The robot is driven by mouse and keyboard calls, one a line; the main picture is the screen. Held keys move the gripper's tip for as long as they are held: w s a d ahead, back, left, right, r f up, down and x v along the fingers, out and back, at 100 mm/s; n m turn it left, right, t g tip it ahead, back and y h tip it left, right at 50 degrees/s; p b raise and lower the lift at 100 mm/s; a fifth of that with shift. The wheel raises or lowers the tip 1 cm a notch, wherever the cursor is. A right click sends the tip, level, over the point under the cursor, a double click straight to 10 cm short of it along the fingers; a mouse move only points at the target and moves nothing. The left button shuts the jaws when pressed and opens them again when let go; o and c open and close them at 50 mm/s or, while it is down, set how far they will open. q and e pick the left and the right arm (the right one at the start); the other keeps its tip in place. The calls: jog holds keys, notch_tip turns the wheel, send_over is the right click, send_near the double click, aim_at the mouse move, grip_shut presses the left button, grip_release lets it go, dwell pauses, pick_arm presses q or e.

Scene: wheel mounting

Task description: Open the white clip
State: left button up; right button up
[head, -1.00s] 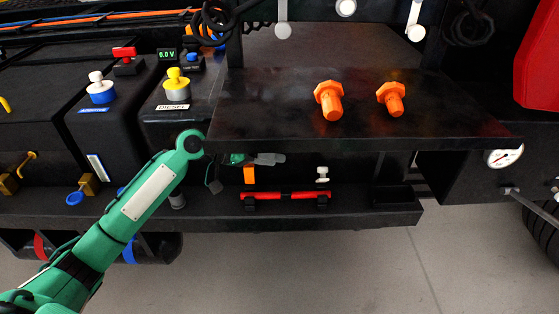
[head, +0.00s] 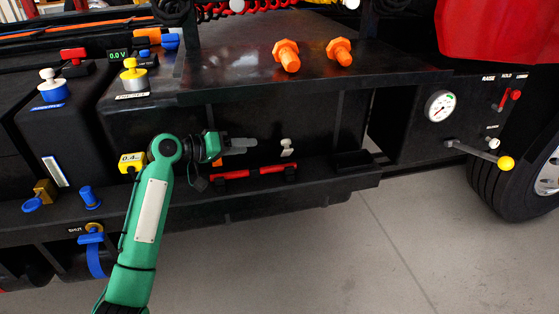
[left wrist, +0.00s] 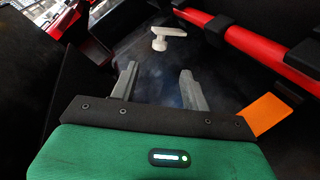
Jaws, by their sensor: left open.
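The white clip (head: 287,147) stands on the back right of the lower ledge, above the right part of a red bar (head: 262,171). In the left wrist view the white clip (left wrist: 164,38) shows as a pale handle on a short stem, ahead of my fingers. My left gripper (head: 250,146) is open and empty, to the left of the clip and apart from it. Its two grey fingers also show in the left wrist view (left wrist: 157,76). An orange piece (left wrist: 264,112) sits at the bar's near end, right of the fingers. My right gripper is out of view.
A black shelf (head: 390,68) with two orange bolts (head: 287,55) overhangs the ledge (head: 330,184). A gauge (head: 440,106) and a yellow-knobbed lever (head: 505,163) are at right. Valves and a yellow meter (head: 131,161) are at left.

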aim_at(285, 145)
pick_arm(q)
jog(key=shift+b+x, duration=0.95)
jog(key=shift+x, duration=6.05)
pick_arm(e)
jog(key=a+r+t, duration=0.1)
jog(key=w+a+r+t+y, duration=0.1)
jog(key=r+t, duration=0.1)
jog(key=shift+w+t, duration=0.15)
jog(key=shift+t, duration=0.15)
pick_arm(q)
jog(key=shift+r, duration=0.1)
jog(key=c, duration=1)
